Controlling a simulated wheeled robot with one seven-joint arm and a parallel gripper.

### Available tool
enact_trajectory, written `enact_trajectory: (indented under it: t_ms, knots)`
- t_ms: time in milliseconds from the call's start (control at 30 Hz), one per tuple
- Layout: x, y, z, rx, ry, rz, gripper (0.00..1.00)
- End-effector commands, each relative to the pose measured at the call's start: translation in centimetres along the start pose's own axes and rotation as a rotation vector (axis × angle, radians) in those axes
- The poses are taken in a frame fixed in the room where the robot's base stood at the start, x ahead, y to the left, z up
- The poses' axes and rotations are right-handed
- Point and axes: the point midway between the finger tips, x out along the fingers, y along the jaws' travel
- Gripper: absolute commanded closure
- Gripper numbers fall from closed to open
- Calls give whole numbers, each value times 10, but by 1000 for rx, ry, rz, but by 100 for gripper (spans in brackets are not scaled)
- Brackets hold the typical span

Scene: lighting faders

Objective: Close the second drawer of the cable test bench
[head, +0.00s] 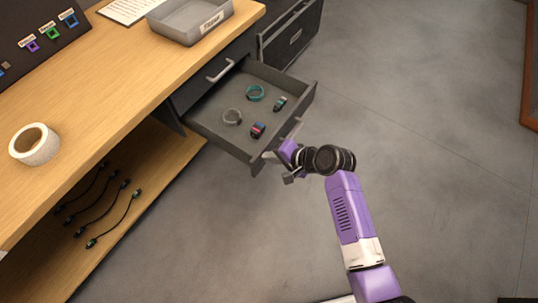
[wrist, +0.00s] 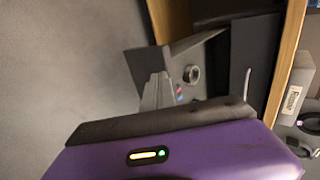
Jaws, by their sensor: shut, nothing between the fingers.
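The second drawer (head: 215,140) of the cable test bench (head: 150,60) is pulled far out, dark grey, below a shut drawer with a pale handle (head: 222,70). In the wrist view the open drawer (wrist: 207,60) lies just beyond my gripper's fingers (wrist: 157,92).
A grey labelled tray (head: 190,25) and a white tape roll (head: 35,144) stand on the bench top. Black cables (head: 105,210) lie on the lower shelf. A dark cabinet (head: 290,35) stands behind the drawer. The floor (head: 430,110) to the right is clear.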

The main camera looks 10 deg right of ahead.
Motion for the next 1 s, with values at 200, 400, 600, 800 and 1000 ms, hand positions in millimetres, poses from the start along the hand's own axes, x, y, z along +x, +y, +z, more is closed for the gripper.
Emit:
enact_trajectory:
  t_ms: [200,400,600,800,1000]
  knots:
    - [4,-4,0,0,0,0,100]
    - [4,-4,0,0,0,0,100]
    - [8,-8,0,-2,0,0,100]
    - [29,-26,0,-4,0,-1,100]
    - [66,-59,0,-6,-1,-2,100]
